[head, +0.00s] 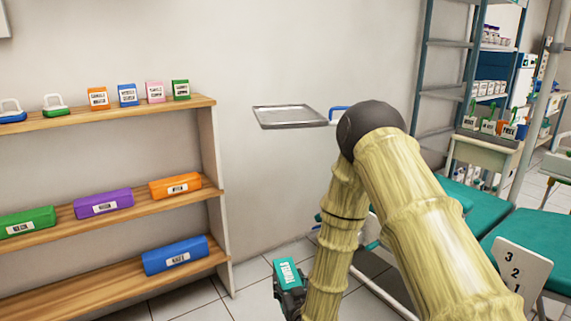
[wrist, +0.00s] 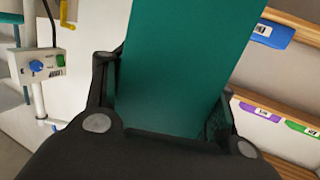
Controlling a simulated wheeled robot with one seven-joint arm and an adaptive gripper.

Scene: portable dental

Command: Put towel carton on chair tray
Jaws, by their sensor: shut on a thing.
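The towel carton (head: 286,274) is a teal box with a white label, low in the middle of the head view. My gripper (head: 291,299) is shut on it. In the wrist view the teal carton (wrist: 185,65) fills the middle, between the two dark fingers of my gripper (wrist: 165,135). The chair tray (head: 290,116) is a flat grey metal tray near the wall, above and apart from the carton. The tray looks bare. My arm hides what is right of the tray and part of the teal chair (head: 535,240).
A wooden shelf (head: 110,200) at left holds coloured boxes, including an orange one (head: 175,187) and a blue one (head: 175,255). A teal-framed rack (head: 440,90) with supplies stands at right. A number board (head: 517,275) is at lower right. Tiled floor shows between shelf and chair.

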